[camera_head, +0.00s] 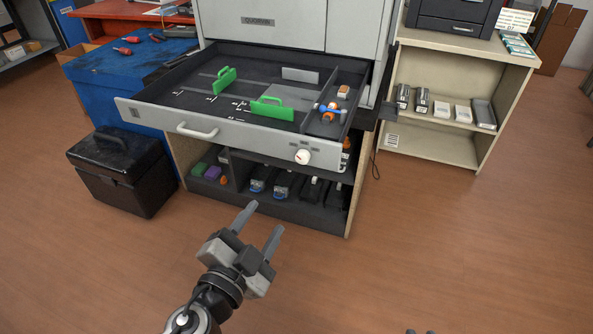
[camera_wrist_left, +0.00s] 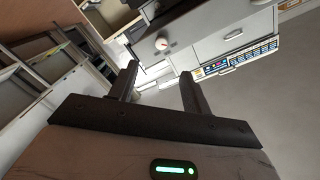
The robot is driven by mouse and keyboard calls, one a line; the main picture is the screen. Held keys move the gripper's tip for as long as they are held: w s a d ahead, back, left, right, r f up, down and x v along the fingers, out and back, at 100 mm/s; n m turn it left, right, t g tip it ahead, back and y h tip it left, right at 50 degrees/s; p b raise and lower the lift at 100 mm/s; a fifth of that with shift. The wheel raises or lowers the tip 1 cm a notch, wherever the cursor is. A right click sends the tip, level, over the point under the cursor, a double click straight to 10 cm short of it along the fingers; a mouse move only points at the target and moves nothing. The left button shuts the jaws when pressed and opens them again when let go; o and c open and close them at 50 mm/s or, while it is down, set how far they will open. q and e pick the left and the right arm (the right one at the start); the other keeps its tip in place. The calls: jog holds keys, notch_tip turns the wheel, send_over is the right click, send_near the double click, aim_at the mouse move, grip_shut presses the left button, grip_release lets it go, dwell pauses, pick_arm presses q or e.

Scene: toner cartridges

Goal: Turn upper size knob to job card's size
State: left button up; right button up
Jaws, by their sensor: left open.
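The size knob (camera_head: 303,156) is a round white dial on the right part of the pulled-out upper drawer's grey front (camera_head: 240,138). In the left wrist view a pale knob (camera_wrist_left: 161,43) shows on a drawer front beyond the fingers. Its setting is too small to read. My left gripper (camera_head: 262,222) is open and empty, in front of and below the drawer, apart from the knob. It also shows open in the left wrist view (camera_wrist_left: 160,82). I cannot make out a job card. Only a small tip at the bottom edge may belong to my right arm.
The open drawer holds green guides (camera_head: 272,108) and small parts. A lower shelf (camera_head: 290,210) holds toner cartridges. A black case (camera_head: 122,170) stands on the floor at left, and a cream shelf (camera_head: 440,150) at right. The floor in front is clear.

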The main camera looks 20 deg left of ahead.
pick_arm(q)
jog(key=p, duration=0.3)
send_near(301, 160)
jog(key=shift+m, duration=0.3)
jog(key=w, duration=0.2)
jog(key=w+p, duration=0.1)
jog(key=w, duration=0.5)
jog(key=shift+w+d+f, duration=0.1)
jog(key=shift+d, duration=0.2)
pick_arm(e)
jog(key=shift+d+r+g, duration=0.3)
jog(key=shift+r, duration=0.5)
pick_arm(q)
jog(key=c, duration=1)
